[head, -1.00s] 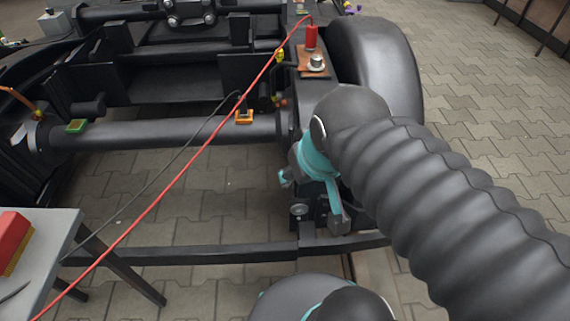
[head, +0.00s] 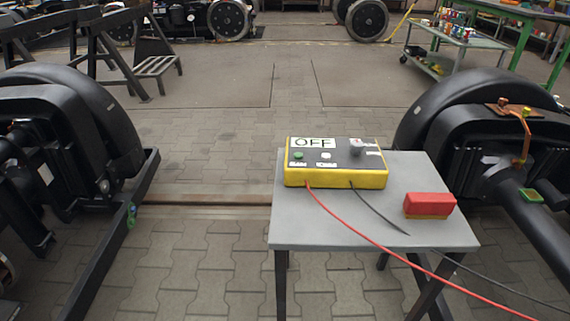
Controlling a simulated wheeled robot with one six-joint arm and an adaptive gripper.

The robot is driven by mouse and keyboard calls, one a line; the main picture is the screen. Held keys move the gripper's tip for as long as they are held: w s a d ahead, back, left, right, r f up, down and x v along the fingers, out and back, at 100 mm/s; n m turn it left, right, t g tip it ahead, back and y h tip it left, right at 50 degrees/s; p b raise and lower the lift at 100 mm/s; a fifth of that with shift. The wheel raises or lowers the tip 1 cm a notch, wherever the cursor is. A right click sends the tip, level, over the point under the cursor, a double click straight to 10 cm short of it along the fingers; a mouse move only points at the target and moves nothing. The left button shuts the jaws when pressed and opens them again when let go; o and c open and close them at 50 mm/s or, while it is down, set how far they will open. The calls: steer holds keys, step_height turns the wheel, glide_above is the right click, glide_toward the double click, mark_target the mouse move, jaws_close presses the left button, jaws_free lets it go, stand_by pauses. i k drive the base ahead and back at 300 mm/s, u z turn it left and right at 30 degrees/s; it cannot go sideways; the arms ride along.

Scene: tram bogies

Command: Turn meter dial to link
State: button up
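The meter (head: 335,180) is a yellow box with a dark top face, standing at the back left of a small grey table (head: 350,225). Its display (head: 312,143) reads OFF. The grey dial knob (head: 357,147) is at the right of its top face, with small labels beside it that are too small to read. A green button (head: 299,156) and a white button (head: 326,156) are below the display. A red lead (head: 385,248) and a black lead (head: 380,212) run from its front edge. My gripper is outside this view.
A red block (head: 429,204) lies on the table's right side. Black bogie parts with wheels stand left (head: 65,130) and right (head: 475,130). Paved floor (head: 220,150) behind the table is open. A tool cart (head: 450,45) stands at the back right.

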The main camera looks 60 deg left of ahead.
mark_target(356, 146)
steer(key=u, duration=1.55)
steer(key=i, duration=0.9)
steer(key=u, duration=0.35)
